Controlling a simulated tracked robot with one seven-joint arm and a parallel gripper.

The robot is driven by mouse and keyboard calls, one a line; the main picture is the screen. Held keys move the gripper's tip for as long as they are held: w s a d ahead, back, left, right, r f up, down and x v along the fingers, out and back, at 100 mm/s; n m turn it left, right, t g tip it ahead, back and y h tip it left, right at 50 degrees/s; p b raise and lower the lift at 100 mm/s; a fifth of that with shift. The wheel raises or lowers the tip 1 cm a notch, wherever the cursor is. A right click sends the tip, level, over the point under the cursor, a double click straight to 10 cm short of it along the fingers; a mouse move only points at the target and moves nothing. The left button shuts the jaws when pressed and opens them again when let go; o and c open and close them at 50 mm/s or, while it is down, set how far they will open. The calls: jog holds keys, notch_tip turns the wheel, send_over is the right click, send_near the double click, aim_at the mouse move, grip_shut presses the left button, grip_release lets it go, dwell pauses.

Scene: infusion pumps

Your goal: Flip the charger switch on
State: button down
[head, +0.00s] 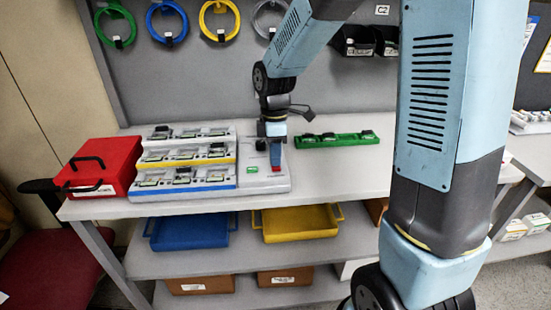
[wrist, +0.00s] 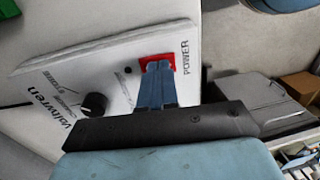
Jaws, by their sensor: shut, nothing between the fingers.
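The charger is a pale box (head: 262,184) on the table, beside the stepped rack. In the head view my gripper (head: 275,162) points down over the charger.
A stepped rack (head: 187,158) of small devices stands left of the charger, with a red case (head: 100,168) beyond it. A green tray (head: 337,139) lies behind to the right. Coiled cables hang on the back panel. The table right of the charger is clear.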

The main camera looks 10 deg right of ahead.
dwell(0.3)
notch_tip(320, 180, up, 14)
jog(key=w, duration=0.1)
jog(key=shift+w, duration=0.4)
jog(key=shift+f, duration=0.1)
jog(key=s+d+r+m+t, duration=0.2)
jog(key=s+d+m+t, duration=0.1)
jog(key=s+d+m, duration=0.4)
jog(key=s+d+r+m+t, duration=0.2)
jog(key=s+d+m+t, duration=0.2)
jog(key=s+d+m, duration=0.3)
jog(key=s+m, duration=0.3)
jog(key=s, duration=0.3)
jog(key=shift+d+r+m, duration=0.25)
jog(key=shift+m, duration=0.15)
jog(key=shift+a, duration=0.1)
